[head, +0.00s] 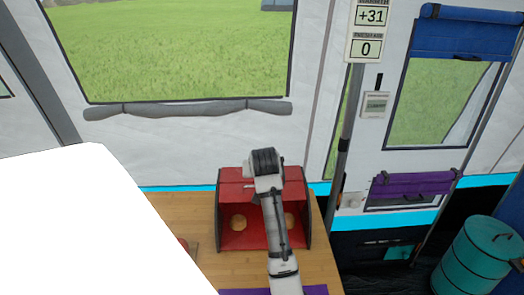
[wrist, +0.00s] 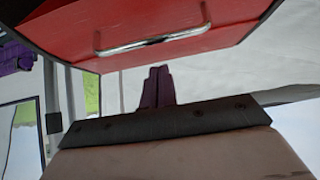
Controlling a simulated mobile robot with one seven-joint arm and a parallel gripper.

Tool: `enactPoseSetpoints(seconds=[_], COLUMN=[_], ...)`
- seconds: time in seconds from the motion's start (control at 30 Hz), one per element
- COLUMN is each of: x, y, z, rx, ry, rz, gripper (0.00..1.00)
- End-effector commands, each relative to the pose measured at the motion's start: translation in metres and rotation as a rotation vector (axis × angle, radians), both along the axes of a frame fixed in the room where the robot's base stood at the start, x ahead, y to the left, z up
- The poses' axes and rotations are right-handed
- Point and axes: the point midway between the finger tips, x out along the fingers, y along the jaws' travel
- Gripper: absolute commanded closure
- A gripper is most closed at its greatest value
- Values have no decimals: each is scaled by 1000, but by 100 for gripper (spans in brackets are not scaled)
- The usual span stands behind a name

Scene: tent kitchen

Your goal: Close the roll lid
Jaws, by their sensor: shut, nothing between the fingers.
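A red bread box (head: 262,238) with dark side walls stands on the wooden counter. Its front is open, and a round bun (head: 239,223) shows inside, with another bun (head: 291,221) partly behind my arm. The red roll lid (head: 232,180) is at the top of the box. In the wrist view the red lid (wrist: 205,45) fills the top, with a metal bar handle (wrist: 150,43). My gripper (wrist: 157,72) shows as purple fingers, shut and empty, just below the lid's edge. I cannot tell whether they touch it. My arm hides the gripper in the head view.
A big white shape covers the lower left of the head view. A purple strip (head: 235,291) lies at the counter's near side. A teal barrel (head: 478,255) stands far right.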

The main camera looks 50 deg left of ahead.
Motion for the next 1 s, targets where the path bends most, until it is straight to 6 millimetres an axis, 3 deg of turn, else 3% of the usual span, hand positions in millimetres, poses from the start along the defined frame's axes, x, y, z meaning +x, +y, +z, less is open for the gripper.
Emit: enactPoseSetpoints(seconds=[0.3,1.0], x=[-14,-9], y=[-18,-19], z=[-11,-15], rx=[-1,20], ry=[1,-16], rz=[0,0], gripper=[100,100])
